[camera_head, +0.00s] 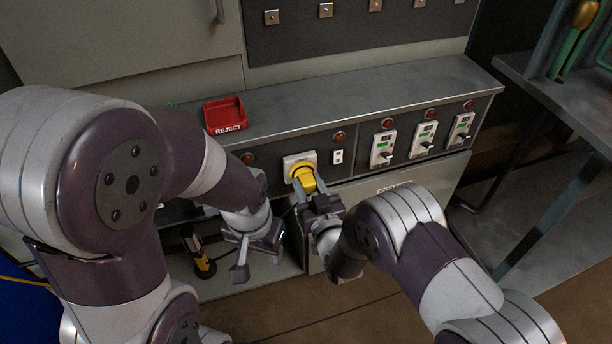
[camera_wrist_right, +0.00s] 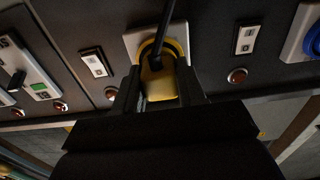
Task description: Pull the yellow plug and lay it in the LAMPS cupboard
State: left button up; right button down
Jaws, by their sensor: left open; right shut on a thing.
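The yellow plug (camera_head: 304,176) is at a pale socket plate (camera_head: 290,161) on the dark panel. In the right wrist view the plug (camera_wrist_right: 160,84) sits against the plate, with a black cord running from it. My right gripper (camera_head: 309,187) is shut on the plug, a finger on each side. My left gripper (camera_head: 259,262) is open and empty, low in front of an open cupboard (camera_head: 292,255) under the panel. No label reading LAMPS is legible; a label (camera_head: 394,188) on the closed front at right is too small to read.
A red REJECT tray (camera_head: 225,114) stands on the ledge (camera_head: 350,95). Several switches and red lamps line the panel. A yellow-and-black object (camera_head: 199,259) is in the open cupboard. A metal table (camera_head: 570,105) stands at right. A blue round fitting (camera_wrist_right: 312,40) shows in the wrist view.

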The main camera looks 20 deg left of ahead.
aim_at(310, 190)
jog(key=shift+p+v, duration=0.85)
jog(key=shift+v, duration=1.65)
